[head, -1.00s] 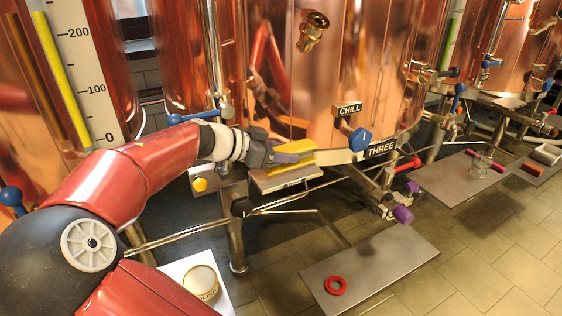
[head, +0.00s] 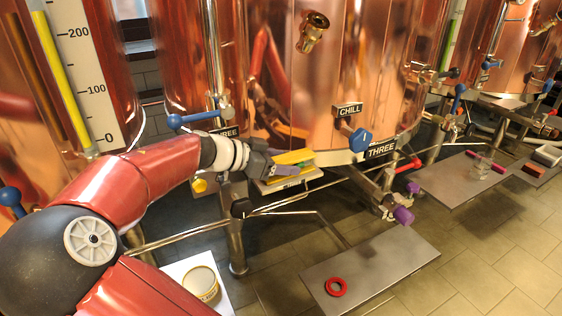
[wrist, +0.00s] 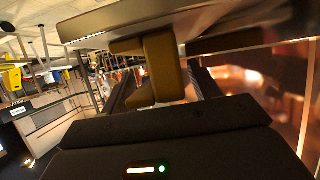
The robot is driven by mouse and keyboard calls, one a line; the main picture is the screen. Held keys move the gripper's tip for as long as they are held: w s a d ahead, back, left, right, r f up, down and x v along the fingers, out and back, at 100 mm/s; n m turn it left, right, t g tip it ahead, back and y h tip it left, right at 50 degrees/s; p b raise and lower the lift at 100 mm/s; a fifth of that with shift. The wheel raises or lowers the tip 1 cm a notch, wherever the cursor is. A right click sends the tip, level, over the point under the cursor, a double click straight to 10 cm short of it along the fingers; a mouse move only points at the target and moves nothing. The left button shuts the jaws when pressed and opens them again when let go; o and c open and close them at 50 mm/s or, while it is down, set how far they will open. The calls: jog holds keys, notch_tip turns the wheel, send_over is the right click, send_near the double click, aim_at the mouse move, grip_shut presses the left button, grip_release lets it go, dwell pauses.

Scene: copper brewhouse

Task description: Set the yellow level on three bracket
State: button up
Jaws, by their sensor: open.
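The yellow level (head: 293,157) is at the front of the large copper vessel, above a small grey bracket shelf (head: 305,178). My gripper (head: 288,170), with purple finger pads, is beside and partly in front of it and hides part of the level. In the wrist view a dull yellow piece (wrist: 162,62) stands between my open dark fingers (wrist: 165,88), with a pale metal plate above. Whether the level touches the shelf is hard to tell.
A blue CHILL knob (head: 360,139) and a blue lever (head: 193,118) stick out near my arm. Thin pipes run below. A low grey plate with a red ring (head: 337,287) and a white stand with a tin (head: 201,283) are lower down.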

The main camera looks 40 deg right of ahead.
jog(key=p+v, duration=0.1)
jog(key=v, duration=1.1)
jog(key=shift+s, duration=0.1)
